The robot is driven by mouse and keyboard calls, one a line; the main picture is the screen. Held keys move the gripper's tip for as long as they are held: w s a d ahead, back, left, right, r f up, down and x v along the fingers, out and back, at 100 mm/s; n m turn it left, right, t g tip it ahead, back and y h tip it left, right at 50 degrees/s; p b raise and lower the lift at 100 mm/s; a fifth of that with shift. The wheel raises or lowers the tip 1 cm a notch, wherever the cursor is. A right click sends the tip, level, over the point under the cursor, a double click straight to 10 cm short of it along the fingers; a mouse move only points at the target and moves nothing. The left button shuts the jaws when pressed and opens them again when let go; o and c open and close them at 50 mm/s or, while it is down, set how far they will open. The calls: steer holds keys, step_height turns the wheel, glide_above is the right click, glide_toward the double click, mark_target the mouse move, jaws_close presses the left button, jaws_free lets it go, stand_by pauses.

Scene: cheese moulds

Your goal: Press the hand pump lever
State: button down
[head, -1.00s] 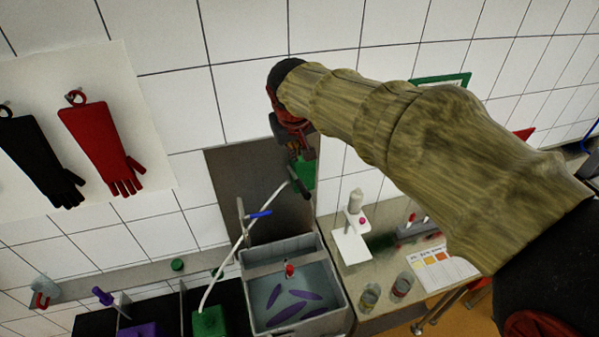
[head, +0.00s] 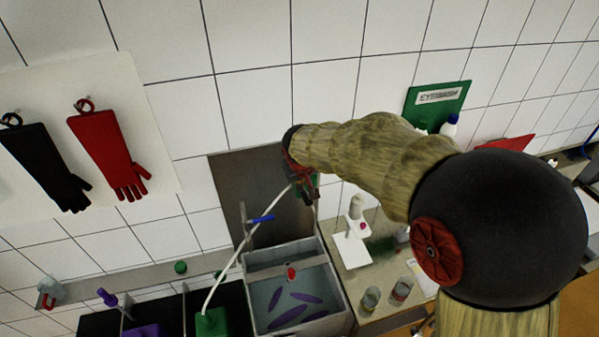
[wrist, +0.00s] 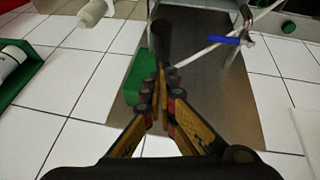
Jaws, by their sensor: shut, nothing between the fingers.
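The hand pump is a green block (head: 210,322) at the bottom of the head view. Its long white lever (head: 240,252) slants up to the right. In the wrist view the lever (wrist: 205,48) ends in a dark cylindrical grip (wrist: 162,40). My gripper (head: 304,186) is at the lever's upper end in the head view and hides the grip there. In the wrist view my gripper (wrist: 161,74) is shut and empty, its fingertips right at the near end of the grip. I cannot tell whether they touch.
A grey basin (head: 292,285) with purple shapes and a blue-handled tap (head: 262,218) lies below the lever. A green block (wrist: 140,78) is left of the fingers. A white stand (head: 352,245) and jars (head: 371,298) are on the counter at right. Gloves hang at left.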

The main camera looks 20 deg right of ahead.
mark_target(303, 194)
steer(key=shift+f, duration=0.1)
steer(key=shift+f+b, duration=0.2)
steer(key=shift+b, duration=0.2)
steer(key=shift+s+f+t+b, duration=0.25)
steer(key=shift+f+t+b, duration=0.05)
steer(key=shift+b, duration=0.7)
steer(key=f+b, duration=0.1)
steer(key=b, duration=0.3)
steer(key=s+f+t+b, duration=0.1)
steer(key=b, duration=0.3)
steer(key=shift+f, duration=0.35)
step_height(303, 194, down, 10)
steer(key=s+t+b, duration=0.1)
steer(key=t+b, duration=0.3)
steer(key=b, duration=2.2)
steer(key=shift+s+b, duration=0.3)
steer(key=shift+b, duration=0.05)
steer(key=shift+f, duration=0.2)
steer(key=shift+r, duration=0.1)
